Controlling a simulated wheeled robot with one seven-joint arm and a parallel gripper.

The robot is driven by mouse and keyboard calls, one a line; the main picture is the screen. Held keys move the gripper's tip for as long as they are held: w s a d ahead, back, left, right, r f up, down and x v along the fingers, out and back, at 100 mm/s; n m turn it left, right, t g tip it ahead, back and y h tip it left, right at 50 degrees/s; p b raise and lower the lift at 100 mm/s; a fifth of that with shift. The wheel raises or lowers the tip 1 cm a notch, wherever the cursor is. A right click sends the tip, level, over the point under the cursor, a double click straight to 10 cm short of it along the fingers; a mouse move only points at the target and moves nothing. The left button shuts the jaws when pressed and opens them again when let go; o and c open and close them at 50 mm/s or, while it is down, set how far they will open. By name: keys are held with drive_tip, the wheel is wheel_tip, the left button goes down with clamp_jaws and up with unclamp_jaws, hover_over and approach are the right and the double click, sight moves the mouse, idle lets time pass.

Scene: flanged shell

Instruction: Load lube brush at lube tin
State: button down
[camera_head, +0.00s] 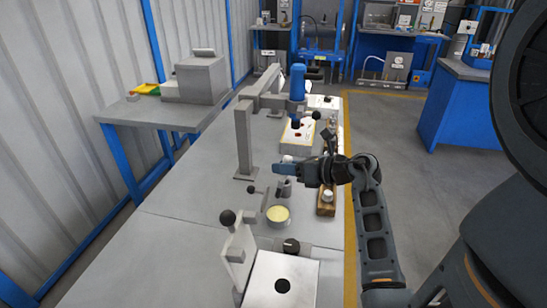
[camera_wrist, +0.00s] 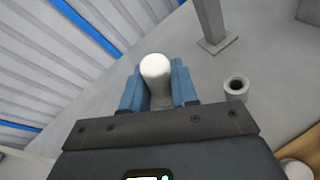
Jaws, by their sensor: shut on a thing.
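My gripper (camera_head: 284,168) is above the bench, a little beyond the lube tin. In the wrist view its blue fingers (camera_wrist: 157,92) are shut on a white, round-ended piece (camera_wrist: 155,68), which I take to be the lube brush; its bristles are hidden. In the head view a small white part of the brush (camera_head: 288,158) shows by the fingers. The lube tin (camera_head: 278,214) is a round, open tin with pale yellow content, standing on the bench nearer than the gripper. The brush is apart from the tin.
A grey hollow cylinder (camera_wrist: 236,88) stands near the gripper. A wooden rack (camera_head: 326,208) lies along the right bench edge. A grey post (camera_head: 244,145) rises at the left. A lever fixture (camera_head: 238,250) and white plate (camera_head: 290,283) are in front.

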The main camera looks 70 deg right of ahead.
wheel_tip(320, 180, down, 6)
drive_tip(key=b, duration=0.6)
drive_tip(key=shift+f, duration=0.75)
idle(2.5)
wheel_tip(320, 180, up, 7)
drive_tip(key=p, duration=0.6)
drive_tip(key=shift+r+p, duration=0.15)
drive_tip(key=shift+p, duration=0.25)
idle(0.7)
